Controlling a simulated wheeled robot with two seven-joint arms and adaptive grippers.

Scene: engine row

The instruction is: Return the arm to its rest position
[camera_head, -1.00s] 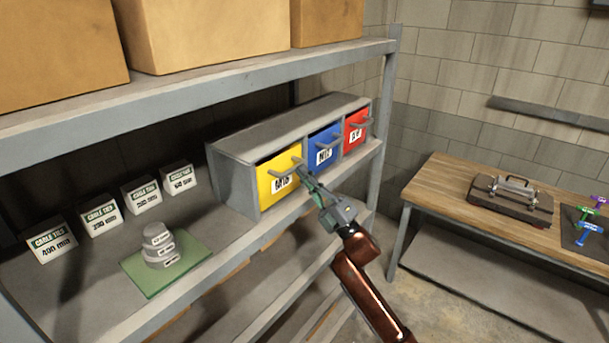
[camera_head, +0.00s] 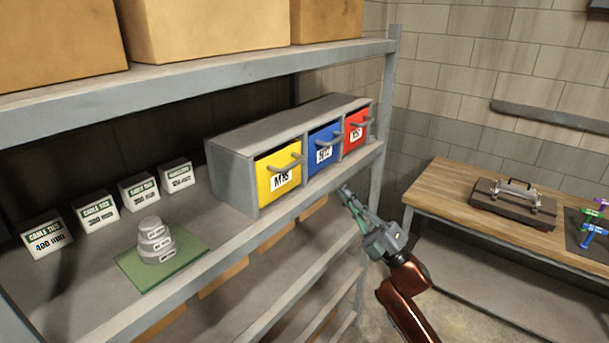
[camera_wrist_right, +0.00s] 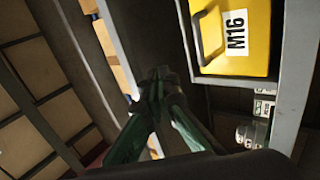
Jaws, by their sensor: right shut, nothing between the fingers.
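My right gripper (camera_head: 346,192) is shut and empty, in front of the shelf's front edge, below the blue and red drawers and apart from them. In the right wrist view its fingertips (camera_wrist_right: 160,78) are together with nothing between them. The grey drawer unit (camera_head: 232,180) stands on the middle shelf with a yellow drawer (camera_head: 268,187), a blue drawer (camera_head: 316,158) and a red drawer (camera_head: 352,138). The yellow drawer, labelled M16 in the right wrist view (camera_wrist_right: 258,65), looks shut. My left gripper does not show.
The shelf rack's front edge (camera_head: 225,255) runs beside my right arm. White cable-tie boxes (camera_head: 98,213) and stacked grey discs on a green mat (camera_head: 190,262) sit on the shelf. A wooden table (camera_head: 435,190) with a dark case (camera_head: 512,203) stands at the right. Floor shows between rack and table.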

